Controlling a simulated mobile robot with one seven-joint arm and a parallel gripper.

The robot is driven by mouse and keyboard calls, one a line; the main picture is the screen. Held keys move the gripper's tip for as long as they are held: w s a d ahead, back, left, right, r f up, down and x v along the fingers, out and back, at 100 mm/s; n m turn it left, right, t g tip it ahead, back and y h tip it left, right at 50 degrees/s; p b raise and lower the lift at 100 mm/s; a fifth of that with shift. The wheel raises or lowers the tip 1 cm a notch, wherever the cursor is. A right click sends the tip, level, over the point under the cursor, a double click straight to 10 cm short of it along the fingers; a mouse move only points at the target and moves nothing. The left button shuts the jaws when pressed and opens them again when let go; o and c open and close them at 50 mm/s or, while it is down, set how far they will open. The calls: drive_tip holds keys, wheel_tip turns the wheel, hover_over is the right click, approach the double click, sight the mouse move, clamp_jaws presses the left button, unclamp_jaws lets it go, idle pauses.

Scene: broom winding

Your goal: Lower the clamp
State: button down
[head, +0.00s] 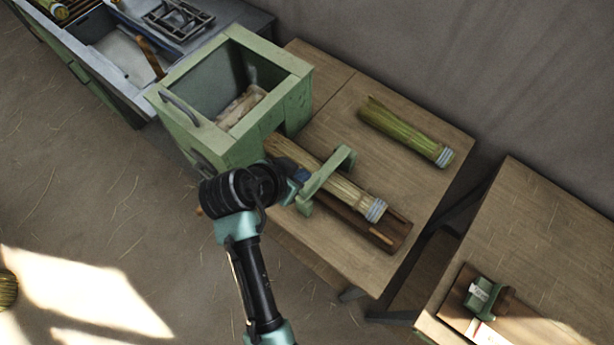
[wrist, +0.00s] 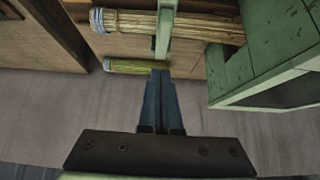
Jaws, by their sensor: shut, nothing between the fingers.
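The clamp (head: 328,178) is a green bar lying across a straw bundle (head: 345,191) on a dark wooden board (head: 395,231) on the table. I cannot tell whether the bar touches the straw. In the wrist view the clamp (wrist: 165,22) runs down over the bundle (wrist: 205,26) to just above my fingertips. My gripper (head: 298,181) is beside the clamp's near-left side in the head view, with its fingers partly hidden by my wrist. In the wrist view my gripper (wrist: 160,76) is shut and empty, its tips close to the clamp's end.
A green open box (head: 290,105) with a handle stands left of the clamp. A second, greener bundle (head: 405,131) lies on the table (head: 325,105) behind. Another table (head: 545,235) at right holds a small green device (head: 484,298). A sink counter is at the top left.

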sight(304, 192)
drive_tip(key=x, duration=0.4)
drive_tip(key=shift+w+d+f+p, duration=0.1)
drive_tip(key=shift+f+p, duration=0.05)
drive_tip(key=shift+p, duration=0.2)
wheel_tip(304, 192, down, 2)
drive_tip(key=shift+f, duration=0.15)
drive_tip(key=shift+s+a+f+p, duration=0.2)
drive_tip(key=shift+f+p, duration=0.15)
drive_tip(key=shift+f, duration=0.35)
drive_tip(key=f+b, duration=0.2)
drive_tip(key=s, duration=0.1)
drive_tip(key=shift+a+f+b, duration=0.3)
drive_tip(key=shift+f+b, duration=0.1)
drive_tip(key=shift+s, duration=0.1)
